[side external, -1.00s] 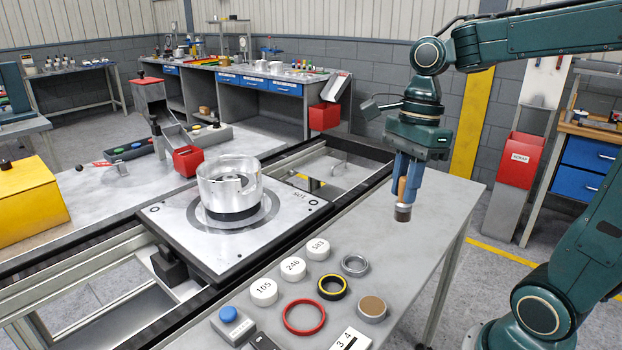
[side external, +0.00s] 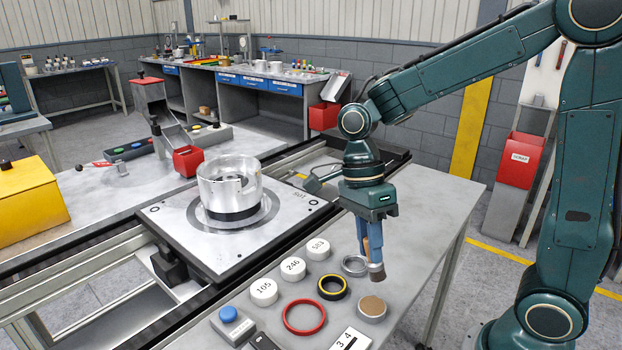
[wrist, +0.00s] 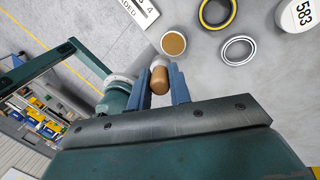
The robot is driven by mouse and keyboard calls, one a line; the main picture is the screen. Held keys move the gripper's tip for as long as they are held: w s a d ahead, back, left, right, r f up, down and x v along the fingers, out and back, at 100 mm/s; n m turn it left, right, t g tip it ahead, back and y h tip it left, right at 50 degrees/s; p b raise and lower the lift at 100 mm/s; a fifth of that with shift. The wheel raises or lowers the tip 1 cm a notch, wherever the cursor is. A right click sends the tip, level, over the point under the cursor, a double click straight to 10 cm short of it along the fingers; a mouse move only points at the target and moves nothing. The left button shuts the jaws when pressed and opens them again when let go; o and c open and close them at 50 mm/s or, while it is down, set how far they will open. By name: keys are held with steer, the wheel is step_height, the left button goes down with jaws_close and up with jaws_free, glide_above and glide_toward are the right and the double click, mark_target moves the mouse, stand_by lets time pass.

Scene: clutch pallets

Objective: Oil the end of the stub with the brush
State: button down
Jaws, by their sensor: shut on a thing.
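In the wrist view the brush (wrist: 160,82) sits between the blue fingers. Its lower end hangs over the table, just behind a round cup with a brown top (side external: 372,307). That cup (wrist: 173,43) also shows just beyond the brush in the wrist view. A silver ring-shaped housing (side external: 229,190) stands on the pallet (side external: 172,222), left of my gripper. A small part shows inside it; I cannot tell whether it is the stub.
Near the cup are a steel ring (side external: 355,265), a yellow-black ring (side external: 333,287), a red ring (side external: 304,317) and white numbered discs (side external: 293,268). A blue button (side external: 229,314) is at the front. The table's right rear part (side external: 440,205) is clear.

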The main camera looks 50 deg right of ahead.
steer(key=shift+f, duration=2.95)
steer(key=shift+f, duration=0.65)
stand_by(0.8)
steer(key=shift+r, duration=0.15)
steer(key=shift+r, duration=3.45)
steer(key=shift+w, duration=0.15)
steer(key=w+d+f+n+t+h, duration=0.1)
steer(key=w+d+n+h, duration=0.1)
steer(key=w+n, duration=0.7)
steer(key=w+d+f+n+t+h, duration=0.1)
steer(key=w+d+n+h, duration=0.1)
steer(key=w+n, duration=0.8)
steer(key=shift+w+d+n+h, duration=0.25)
steer(key=shift+n+h, duration=0.25)
steer(key=shift+n, duration=0.2)
